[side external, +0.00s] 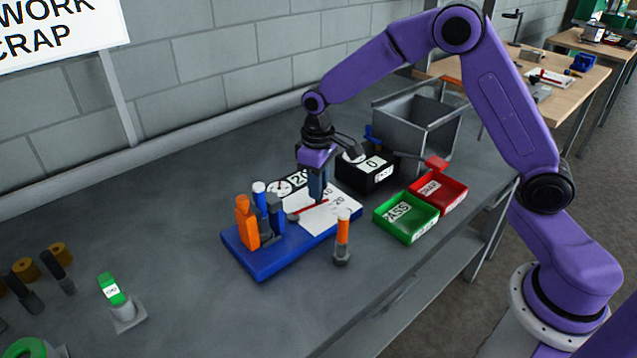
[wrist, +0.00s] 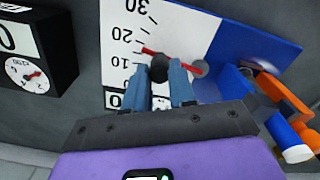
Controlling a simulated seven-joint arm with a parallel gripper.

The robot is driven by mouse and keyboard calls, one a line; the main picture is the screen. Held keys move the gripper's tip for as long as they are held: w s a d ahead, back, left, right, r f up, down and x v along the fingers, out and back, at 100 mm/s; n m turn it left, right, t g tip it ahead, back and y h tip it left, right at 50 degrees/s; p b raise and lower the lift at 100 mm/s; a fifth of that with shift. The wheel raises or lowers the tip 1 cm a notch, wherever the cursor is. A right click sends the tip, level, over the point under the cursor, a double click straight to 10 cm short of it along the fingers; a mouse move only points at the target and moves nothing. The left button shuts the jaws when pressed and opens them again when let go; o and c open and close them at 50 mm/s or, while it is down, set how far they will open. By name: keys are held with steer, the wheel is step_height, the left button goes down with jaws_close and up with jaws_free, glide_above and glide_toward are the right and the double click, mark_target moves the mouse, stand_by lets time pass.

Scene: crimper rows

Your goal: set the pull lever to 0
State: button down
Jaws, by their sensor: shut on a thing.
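The pull lever's dark round end (wrist: 158,68) sits between my gripper's fingertips in the wrist view. A red pointer (wrist: 170,57) crosses beside it, its left tip near the scale between about 10 and 20; the exact mark is hard to tell. The white scale panel (wrist: 128,72) carries black numbers up to 30. My gripper (side external: 317,202) points down over the white panel (side external: 340,212) on the blue base (side external: 268,264) in the side view. Its blue-grey fingers (wrist: 160,84) are shut on the lever. The lever's shaft is mostly hidden by the fingers.
A black box with a dial (wrist: 33,55) stands close on the left in the wrist view. Orange (side external: 245,222) and blue handles stand at the base's left end. A separate orange-handled tool (side external: 342,240), green tray (side external: 404,222) and red tray (side external: 448,192) are nearby.

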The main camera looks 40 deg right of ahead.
steer(key=w+n, duration=0.1)
steer(key=n, duration=0.1)
steer(key=w+n, duration=0.1)
steer(key=n, duration=0.1)
steer(key=shift+w+a+n, duration=0.15)
steer(key=shift+w+n, duration=0.25)
steer(key=shift+w+a+n, duration=0.2)
steer(key=shift+w+n, duration=0.2)
steer(key=shift+n, duration=0.35)
steer(key=shift+w+a+n, duration=0.15)
steer(key=shift+w+n, duration=0.25)
steer(key=shift+n, duration=0.35)
steer(key=c, duration=0.9)
jaws_free()
step_height(320, 180, up, 18)
steer(key=shift+f, duration=0.25)
steer(key=shift+s, duration=0.1)
